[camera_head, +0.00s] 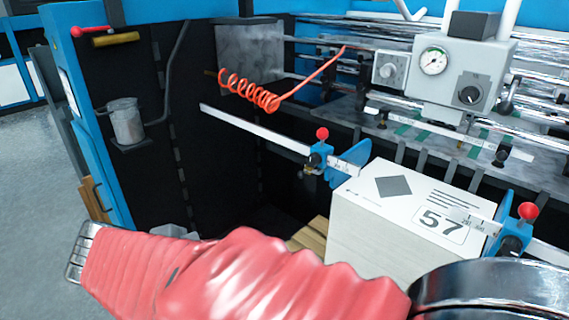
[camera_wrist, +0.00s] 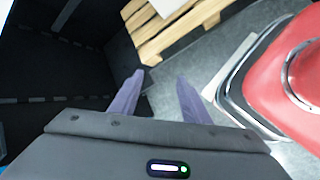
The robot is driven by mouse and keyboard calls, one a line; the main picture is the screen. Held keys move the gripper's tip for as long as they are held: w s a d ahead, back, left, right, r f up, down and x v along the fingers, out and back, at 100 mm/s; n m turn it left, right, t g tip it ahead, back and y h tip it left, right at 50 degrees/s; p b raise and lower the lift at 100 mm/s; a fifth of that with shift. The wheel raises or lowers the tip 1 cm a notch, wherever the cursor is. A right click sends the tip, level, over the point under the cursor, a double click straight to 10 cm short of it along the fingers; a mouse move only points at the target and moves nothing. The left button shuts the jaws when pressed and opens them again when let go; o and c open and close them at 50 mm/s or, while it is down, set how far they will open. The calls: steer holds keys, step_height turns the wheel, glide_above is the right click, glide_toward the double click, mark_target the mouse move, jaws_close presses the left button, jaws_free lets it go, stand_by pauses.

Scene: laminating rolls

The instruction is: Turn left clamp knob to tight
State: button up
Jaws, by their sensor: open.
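The left clamp (camera_head: 318,158) is a blue block on a white ruled bar, with a red ball knob (camera_head: 322,134) on top. A blue plate stands at its right side. The right clamp (camera_head: 514,240) also has a red ball knob (camera_head: 528,211), at the right edge of the head view. My gripper (camera_wrist: 160,78) is open and empty in the wrist view, its two purplish fingers apart and pointing down towards the floor. Neither knob shows in the wrist view. In the head view my red-sleeved arm crosses the bottom, and the fingers cannot be made out.
A white stack marked 57 (camera_head: 390,215) stands between the clamps. A wooden pallet (camera_wrist: 172,22) lies on the grey floor. A coiled orange hose (camera_head: 250,92) hangs behind the ruled bar (camera_head: 250,128). A grey gauge box (camera_head: 455,72) is at the upper right. A metal cup (camera_head: 127,122) sits at the left.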

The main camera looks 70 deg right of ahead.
steer(key=s+d+r+n+g+h, duration=0.2)
steer(key=d, duration=0.4)
steer(key=s+d+r+n+g+h, duration=0.2)
steer(key=d+g, duration=0.1)
steer(key=d, duration=0.3)
steer(key=n+g+h, duration=0.2)
steer(key=n+h, duration=0.3)
glide_toward(310, 162)
steer(key=v, duration=0.5)
steer(key=shift+w+a+r, duration=0.1)
steer(key=shift+w+a, duration=0.05)
steer(key=shift+a, duration=0.15)
steer(key=shift+x, duration=6.85)
steer(key=shift+c, duration=0.6)
steer(key=c, duration=0.9)
